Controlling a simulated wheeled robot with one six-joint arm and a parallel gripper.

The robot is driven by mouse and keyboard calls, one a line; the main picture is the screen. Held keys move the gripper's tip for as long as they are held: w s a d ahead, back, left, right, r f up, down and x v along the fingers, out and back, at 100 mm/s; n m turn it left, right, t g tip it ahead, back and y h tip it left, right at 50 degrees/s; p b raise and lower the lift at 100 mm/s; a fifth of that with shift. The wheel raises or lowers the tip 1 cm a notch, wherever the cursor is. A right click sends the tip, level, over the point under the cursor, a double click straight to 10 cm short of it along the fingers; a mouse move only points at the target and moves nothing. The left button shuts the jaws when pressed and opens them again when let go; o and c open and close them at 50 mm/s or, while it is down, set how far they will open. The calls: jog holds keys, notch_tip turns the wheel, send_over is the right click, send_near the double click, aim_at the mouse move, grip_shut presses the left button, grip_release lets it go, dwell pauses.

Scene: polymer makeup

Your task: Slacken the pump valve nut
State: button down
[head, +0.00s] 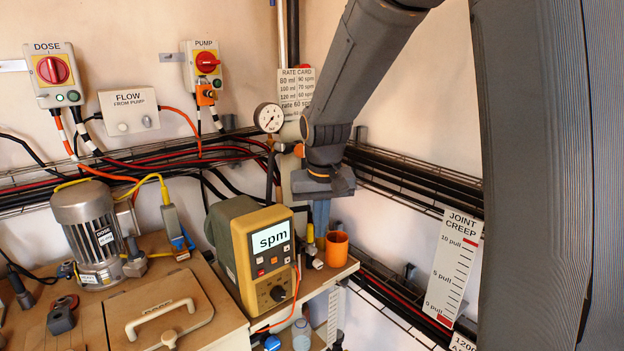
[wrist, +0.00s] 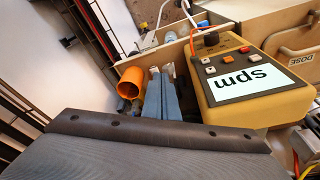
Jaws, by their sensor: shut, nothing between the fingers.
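The metering pump (head: 262,250) is a yellow and green-grey box with an "spm" display, at the edge of a bench. It also shows upside down in the wrist view (wrist: 218,108). My gripper (head: 320,232) points down just right of the pump, left of an orange cup (head: 337,250). In the wrist view my gripper (wrist: 160,75) is shut and empty between the cup (wrist: 131,82) and the pump.
A grey dose motor (head: 88,228) and a lidded box (head: 160,312) stand left of the pump. A pressure gauge (head: 269,117) and pipe rise behind my arm. Cable trays (head: 420,185) line the walls. A joint creep scale (head: 455,265) is at right.

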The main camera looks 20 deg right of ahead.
jog(key=w+r+t+p, duration=0.2)
jog(key=w+r+p, duration=0.2)
jog(key=w+r, duration=0.65)
jog(key=w+d+f+m+p, duration=0.1)
jog(key=w+f+p, duration=0.2)
jog(key=f, duration=0.6)
jog(key=shift+w+d+f, duration=0.15)
jog(key=shift+w+f, duration=0.15)
jog(key=shift+w, duration=0.05)
